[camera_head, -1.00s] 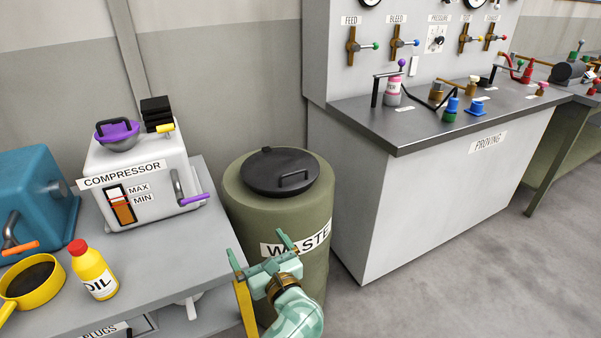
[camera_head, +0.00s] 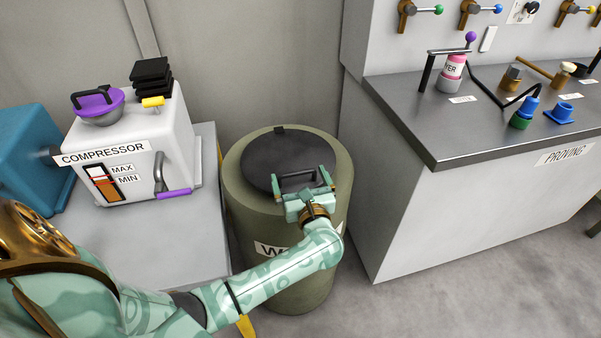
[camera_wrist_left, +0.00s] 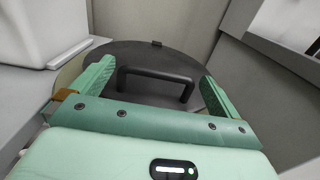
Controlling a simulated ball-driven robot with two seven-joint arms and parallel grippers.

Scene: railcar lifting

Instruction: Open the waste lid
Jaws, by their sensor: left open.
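The olive waste drum (camera_head: 250,205) stands between the compressor table and the proving bench. Its round black lid (camera_head: 268,155) lies flat and closed on top, with a black bar handle (camera_head: 297,178) near its front side. My left gripper (camera_head: 302,185) is open over the front of the lid, at the handle. In the left wrist view the two green fingers (camera_wrist_left: 155,85) stand to either side of the handle (camera_wrist_left: 155,78), apart from it. The lid (camera_wrist_left: 155,58) fills the space ahead. My arm covers part of the WASTE label. My right gripper is not in view.
The compressor (camera_head: 140,150) sits on the grey table (camera_head: 195,235) left of the drum. The proving bench (camera_head: 440,155) stands close on the right, its corner near the drum. Grey floor (camera_head: 450,275) is free in front of the bench.

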